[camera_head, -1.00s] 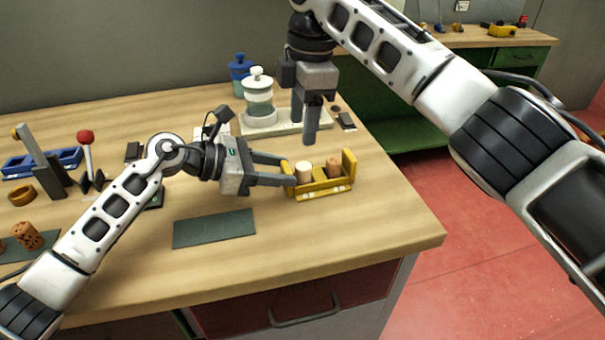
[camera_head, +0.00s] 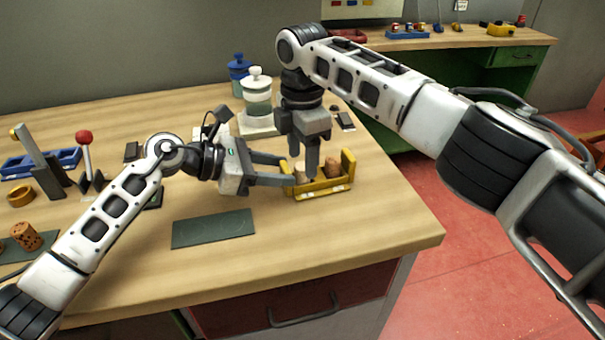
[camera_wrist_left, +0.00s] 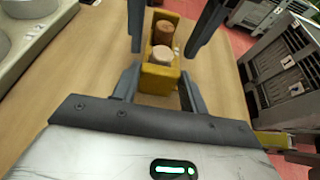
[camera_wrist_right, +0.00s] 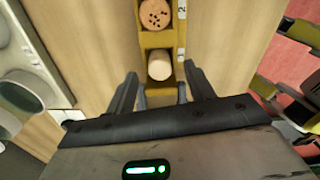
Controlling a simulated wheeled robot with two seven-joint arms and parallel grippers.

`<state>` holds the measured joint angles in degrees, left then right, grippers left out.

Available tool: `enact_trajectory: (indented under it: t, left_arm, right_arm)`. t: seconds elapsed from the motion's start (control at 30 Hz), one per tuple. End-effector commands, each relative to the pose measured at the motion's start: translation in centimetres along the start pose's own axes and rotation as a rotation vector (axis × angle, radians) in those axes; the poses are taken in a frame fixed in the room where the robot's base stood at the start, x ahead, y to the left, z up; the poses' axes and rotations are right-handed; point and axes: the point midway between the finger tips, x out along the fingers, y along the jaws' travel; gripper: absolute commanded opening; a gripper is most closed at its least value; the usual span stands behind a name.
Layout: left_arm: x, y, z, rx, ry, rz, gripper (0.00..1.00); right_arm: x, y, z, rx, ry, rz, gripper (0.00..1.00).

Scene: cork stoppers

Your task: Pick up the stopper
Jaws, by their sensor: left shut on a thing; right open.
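A yellow rack (camera_head: 325,188) stands on the wooden bench and holds two cork stoppers. The pale stopper (camera_wrist_left: 162,54) is in the near compartment in the left wrist view; the brown speckled stopper (camera_wrist_right: 155,14) is in the other compartment. My left gripper (camera_head: 289,171) is shut on the near end of the rack. My right gripper (camera_head: 311,173) points down just above the rack, open, its fingers either side of the pale stopper in the right wrist view (camera_wrist_right: 159,64). In the head view its fingers partly hide the stoppers.
A dark green mat (camera_head: 213,229) lies in front. A speckled cork (camera_head: 26,236) and a red-knobbed tool (camera_head: 84,140) are at the left. The bench front right is clear.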

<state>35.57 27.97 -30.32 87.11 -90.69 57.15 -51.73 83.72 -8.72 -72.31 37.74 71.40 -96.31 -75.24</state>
Motion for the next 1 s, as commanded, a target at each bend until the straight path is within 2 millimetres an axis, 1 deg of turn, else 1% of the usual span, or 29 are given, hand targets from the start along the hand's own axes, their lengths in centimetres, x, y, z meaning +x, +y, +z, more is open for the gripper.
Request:
enact_trajectory:
  t: [0.03,0.17,0.4,0.43,0.47,0.5,0.6,0.9,1.0]
  left_arm:
    - [0.0,0.0,0.0,0.0,-0.001,0.0,0.14]
    - [0.0,0.0,0.0,0.0,-0.001,0.0,0.14]
    - [0.0,0.0,0.0,0.0,-0.001,0.0,0.14]
    - [0.0,0.0,0.0,0.0,-0.001,0.0,0.14]
    - [0.0,0.0,0.0,0.0,-0.001,0.0,0.14]
    - [0.0,0.0,0.0,0.0,-0.001,0.0,0.14]
    - [0.0,0.0,0.0,0.0,-0.001,0.0,0.14]
    - [0.0,0.0,0.0,0.0,-0.001,0.0,0.14]
    - [0.0,0.0,0.1,0.0,-0.001,0.0,0.14]
  right_arm:
    - [0.8,0.0,0.0,0.001,-0.001,-0.002,0.53]
    - [2.0,0.0,0.0,0.001,0.0,-0.001,0.53]
    - [2.2,0.0,0.0,0.001,0.0,0.0,0.53]
    - [2.2,0.0,0.0,0.001,0.0,0.0,0.51]
    - [2.2,0.0,0.0,0.001,0.0,0.0,0.42]
    - [2.2,0.0,0.0,0.001,0.0,0.0,0.31]
    - [2.2,0.0,0.0,0.001,0.0,0.001,0.06]
    - [2.1,0.0,0.0,0.001,0.0,0.001,0.06]
    - [1.7,0.1,0.0,0.001,0.0,0.002,0.06]
